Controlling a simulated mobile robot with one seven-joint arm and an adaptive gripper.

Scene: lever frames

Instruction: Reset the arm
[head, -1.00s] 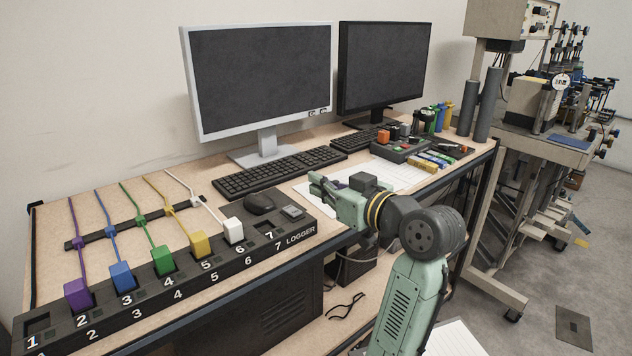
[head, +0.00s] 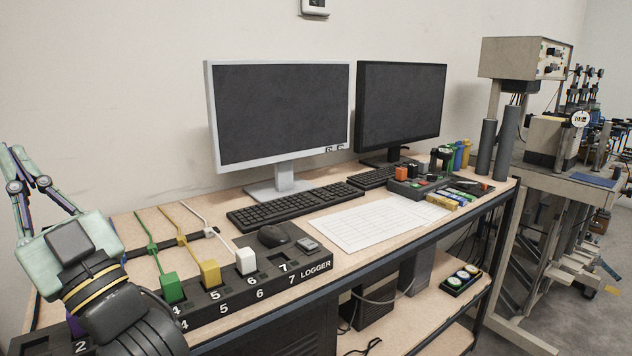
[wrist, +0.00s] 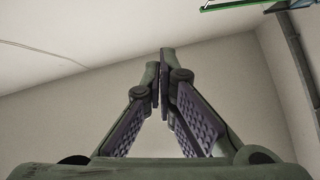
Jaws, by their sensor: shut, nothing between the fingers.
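My gripper (head: 12,152) is at the far left of the head view, raised beside the wall, with its pale green body and black, yellow-banded wrist below it. In the wrist view the two fingers of my gripper (wrist: 161,60) meet at their tips, and nothing is held between them. The fingers point up toward a bare wall and ceiling area. My arm hides the left end of the logger strip (head: 285,283).
The desk holds green (head: 171,287), yellow (head: 210,272) and white (head: 246,261) plugs in the strip, a keyboard (head: 295,203), two monitors (head: 283,115) (head: 402,103), a mouse (head: 274,236) and a paper sheet (head: 378,222). A button box (head: 420,187) stands further right.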

